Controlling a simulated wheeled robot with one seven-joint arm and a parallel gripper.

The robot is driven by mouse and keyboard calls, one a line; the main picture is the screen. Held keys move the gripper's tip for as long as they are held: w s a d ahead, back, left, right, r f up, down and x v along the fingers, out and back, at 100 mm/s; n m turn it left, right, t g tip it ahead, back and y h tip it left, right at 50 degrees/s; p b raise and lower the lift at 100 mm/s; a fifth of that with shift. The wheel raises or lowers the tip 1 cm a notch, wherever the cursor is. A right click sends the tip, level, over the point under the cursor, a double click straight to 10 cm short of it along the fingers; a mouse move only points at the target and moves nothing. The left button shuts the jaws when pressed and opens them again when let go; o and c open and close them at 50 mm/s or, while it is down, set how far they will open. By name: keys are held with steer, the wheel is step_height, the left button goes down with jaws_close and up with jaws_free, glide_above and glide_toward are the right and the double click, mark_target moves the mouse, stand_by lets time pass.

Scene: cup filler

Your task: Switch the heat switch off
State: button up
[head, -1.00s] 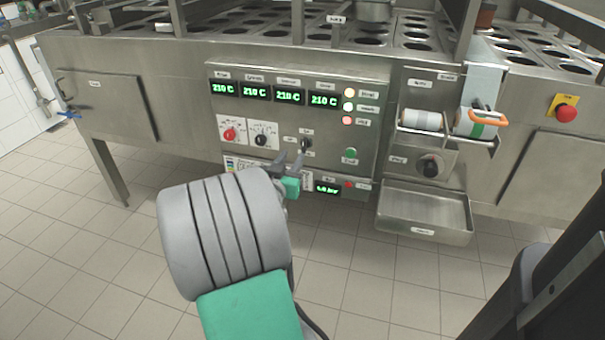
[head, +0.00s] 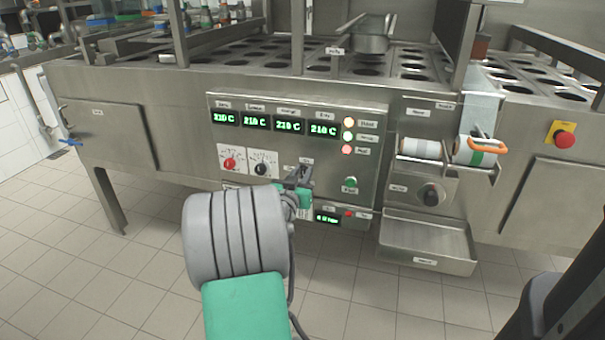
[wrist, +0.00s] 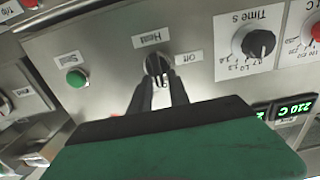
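The heat switch (wrist: 157,66) is a black rotary knob on the steel panel (head: 335,165), with a "Heat" label and an "Off" label beside it in the wrist view. My gripper (wrist: 160,84) has its two dark fingertips right at the knob, one toward each side, with a narrow gap between the fingers. Whether they press on the knob I cannot tell.
A green start button (head: 350,184) is right of the switch. A black timer knob (head: 262,169) and a red knob (head: 229,163) are to the left. Green temperature displays (head: 288,126) sit above. A steel tray (head: 427,238) juts out at right. A red emergency button (head: 565,139) is far right.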

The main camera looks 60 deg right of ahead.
jaws_close()
steer(key=shift+w+n, duration=0.1)
steer(key=shift+n, duration=0.3)
steer(key=n, duration=0.1)
steer(key=n+p, duration=0.1)
steer(key=n, duration=0.1)
steer(key=shift+w+n, duration=0.3)
steer(key=shift+w+a+f+n+p, duration=0.1)
steer(key=shift+w+f+n+p, duration=0.15)
steer(key=shift+n+p, duration=1.4)
steer(key=shift+w+f+n+p, duration=0.1)
steer(key=shift+f+n+p, duration=0.3)
steer(key=shift+n, duration=2.5)
steer(key=shift+w+a+f+n+p, duration=0.1)
steer(key=shift+w+f+n+p, duration=0.15)
steer(key=shift+n+p, duration=1.45)
steer(key=shift+n+b, duration=0.55)
steer(key=shift+n, duration=0.1)
